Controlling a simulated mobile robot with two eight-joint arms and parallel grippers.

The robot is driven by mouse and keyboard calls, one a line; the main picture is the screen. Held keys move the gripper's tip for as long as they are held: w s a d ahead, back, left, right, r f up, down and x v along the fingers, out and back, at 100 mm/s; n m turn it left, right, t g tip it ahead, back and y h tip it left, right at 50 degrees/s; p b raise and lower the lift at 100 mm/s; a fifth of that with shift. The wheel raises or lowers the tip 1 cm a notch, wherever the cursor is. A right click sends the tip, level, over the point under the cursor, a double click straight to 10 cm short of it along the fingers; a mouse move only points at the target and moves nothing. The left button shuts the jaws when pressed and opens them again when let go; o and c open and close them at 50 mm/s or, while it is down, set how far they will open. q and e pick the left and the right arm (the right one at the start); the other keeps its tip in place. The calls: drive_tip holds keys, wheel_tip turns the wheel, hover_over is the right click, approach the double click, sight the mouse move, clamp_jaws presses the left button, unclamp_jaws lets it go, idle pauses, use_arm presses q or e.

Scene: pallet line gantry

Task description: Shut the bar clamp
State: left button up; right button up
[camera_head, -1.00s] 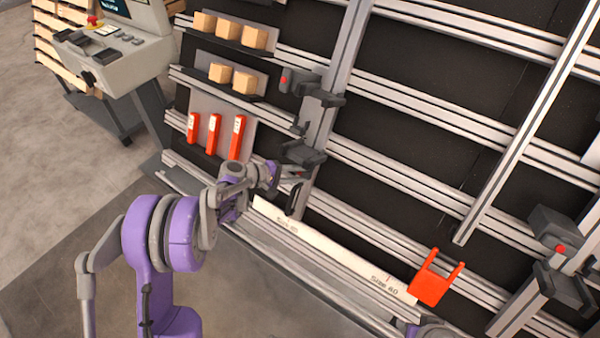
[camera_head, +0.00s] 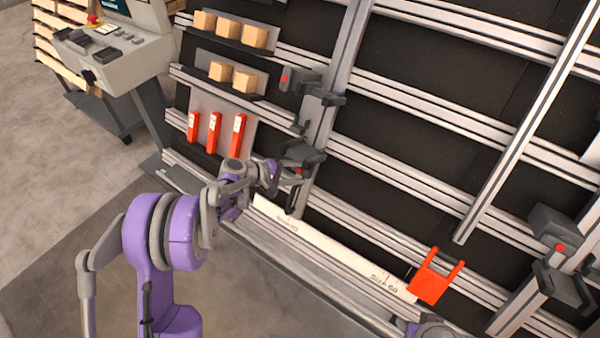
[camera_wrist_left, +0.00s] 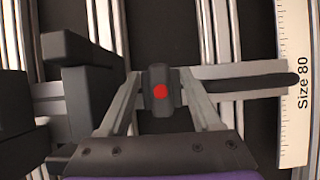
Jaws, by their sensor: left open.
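The bar clamp, as far as I can tell, is the dark grey block (camera_head: 303,153) on the upright gantry beam, low at centre in the head view. A dark piece with a red dot (camera_wrist_left: 161,91) belongs to it and shows at the middle of the left wrist view. My left gripper (camera_head: 284,177) is at this clamp. In the left wrist view its two fingers (camera_wrist_left: 160,98) are apart, one on each side of the red-dotted piece. I cannot tell whether they touch it. The gripper partly hides the clamp's lower part in the head view.
A white ruler strip (camera_head: 335,248) marked "Size" runs along the lower rail. A red fork-shaped stop (camera_head: 430,283) sits at its right end. Red blocks (camera_head: 214,133) and wooden blocks (camera_head: 229,28) stand on holders at left. Another dark clamp (camera_head: 556,228) is at right.

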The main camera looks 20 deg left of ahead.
use_arm(q)
drive_tip(key=shift+a, duration=0.1)
drive_tip(key=p+v, duration=0.1)
drive_tip(key=v, duration=0.9)
drive_tip(key=shift+s+a+r, duration=0.2)
